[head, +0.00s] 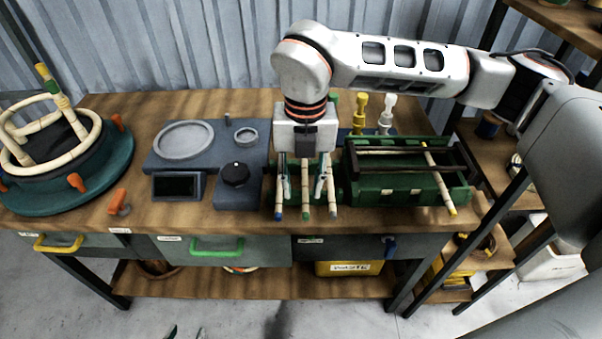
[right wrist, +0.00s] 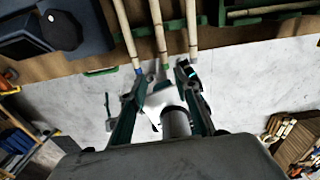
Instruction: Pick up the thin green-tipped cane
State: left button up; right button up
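Three thin canes lie side by side at the front of the bench. The middle, green-tipped cane (head: 305,202) also shows in the right wrist view (right wrist: 160,38). The blue-tipped cane (head: 279,204) is left of it, and a third cane (head: 332,200) is right of it. My right gripper (head: 304,188) is above the canes, pointing down, its fingers apart on either side of the green-tipped cane. In the right wrist view its open fingers (right wrist: 158,82) show nothing held. My left gripper (head: 186,332) shows only as two separated fingertips at the bottom edge.
A green tray (head: 385,192) with canes and a dark frame stands right of the canes. A dark scale-like unit with a knob (head: 235,174) is at left. A round teal jig (head: 110,172) with a rattan frame is at far left. Drawers with handles line the bench front.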

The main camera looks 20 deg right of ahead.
aim_at(306, 207)
jog(key=shift+w+d+r, duration=0.1)
jog(key=shift+w+d, duration=0.2)
jog(key=shift+d, duration=0.1)
jog(key=shift+d+f, duration=0.1)
jog(key=shift+f, duration=0.15)
jog(key=shift+w+f, duration=0.2)
jog(key=shift+f, duration=3.35)
grip_shut()
